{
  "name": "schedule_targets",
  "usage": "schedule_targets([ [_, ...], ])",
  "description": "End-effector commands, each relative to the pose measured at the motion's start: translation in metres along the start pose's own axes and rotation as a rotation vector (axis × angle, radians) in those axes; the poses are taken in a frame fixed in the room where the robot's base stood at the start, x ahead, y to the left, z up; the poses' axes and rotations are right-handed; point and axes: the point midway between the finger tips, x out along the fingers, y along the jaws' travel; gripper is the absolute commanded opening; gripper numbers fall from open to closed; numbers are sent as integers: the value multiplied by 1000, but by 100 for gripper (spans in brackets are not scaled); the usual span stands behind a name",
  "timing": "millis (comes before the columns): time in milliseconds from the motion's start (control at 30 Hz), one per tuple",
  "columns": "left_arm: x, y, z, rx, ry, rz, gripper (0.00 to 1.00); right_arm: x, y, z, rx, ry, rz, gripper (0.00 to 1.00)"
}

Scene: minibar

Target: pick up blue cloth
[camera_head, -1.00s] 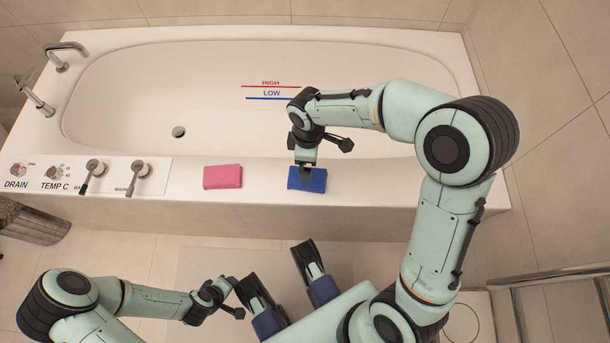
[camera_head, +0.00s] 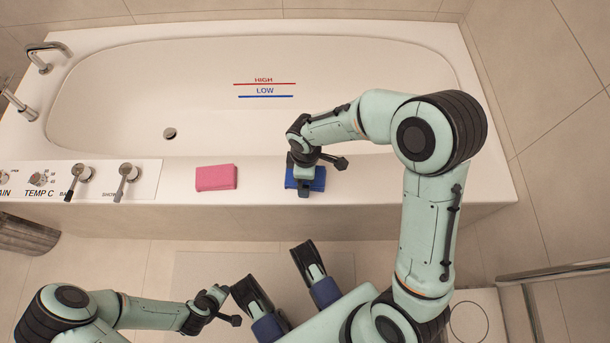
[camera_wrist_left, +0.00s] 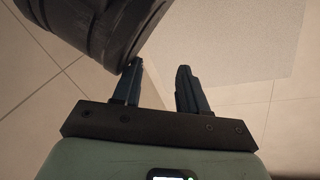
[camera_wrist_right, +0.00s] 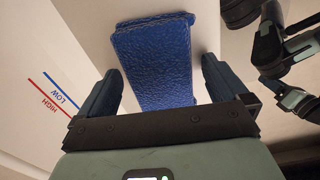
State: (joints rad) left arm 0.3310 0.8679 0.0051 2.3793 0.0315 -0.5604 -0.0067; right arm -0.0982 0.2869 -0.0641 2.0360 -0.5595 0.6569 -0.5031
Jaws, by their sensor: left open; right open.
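The blue cloth (camera_head: 318,180) is a folded block on the front ledge of the bathtub, partly hidden by my right gripper (camera_head: 304,190) in the head view. In the right wrist view the blue cloth (camera_wrist_right: 155,62) lies between the spread fingers of my right gripper (camera_wrist_right: 160,85). The fingers are open on either side of it, and I cannot tell whether they touch it. My left gripper (camera_wrist_left: 158,75) is open and empty, low in front of the tub over the floor.
A pink folded cloth (camera_head: 216,178) lies on the ledge to the left of the blue one. Tap and shower knobs (camera_head: 128,172) stand further left. The bathtub (camera_head: 200,75) is empty behind the ledge. A metal rail (camera_head: 555,273) is at the right.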

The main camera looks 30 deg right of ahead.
Motion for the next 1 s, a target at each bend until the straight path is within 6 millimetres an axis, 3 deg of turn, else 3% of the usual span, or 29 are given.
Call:
schedule_targets([
  [33, 0, 0, 0, 0, 1, 0, 43, -1, 0, 0, 0, 0, 0, 100],
  [67, -1, 0, 0, 0, 1, 0, 43, -1, 0, 0, 0, 0, 0, 94],
  [200, -1, 0, 0, 0, 1, 1, 43, -1, 0, 0, 0, 0, 0, 48],
  [233, 0, 0, 0, 0, 1, 1, 43, -1, 0, 0, 0, 0, 0, 44],
  [500, -1, 1, -1, 1, 3, 1, 43, -2, 0, 0, 0, 0, 0, 44],
  [633, -6, 5, -6, 5, 21, 9, 43, -13, 0, 0, 0, 1, 1, 44],
  [767, -20, 18, -21, 17, 67, 32, 43, -40, 1, 0, 1, 4, 5, 44],
  [867, -32, 26, -20, 24, 68, 43, 43, -68, 0, -1, 0, 5, 5, 44],
  [1000, -47, 29, 4, 30, -2, 45, 43, -111, 1, -1, 2, 5, 6, 44],
])
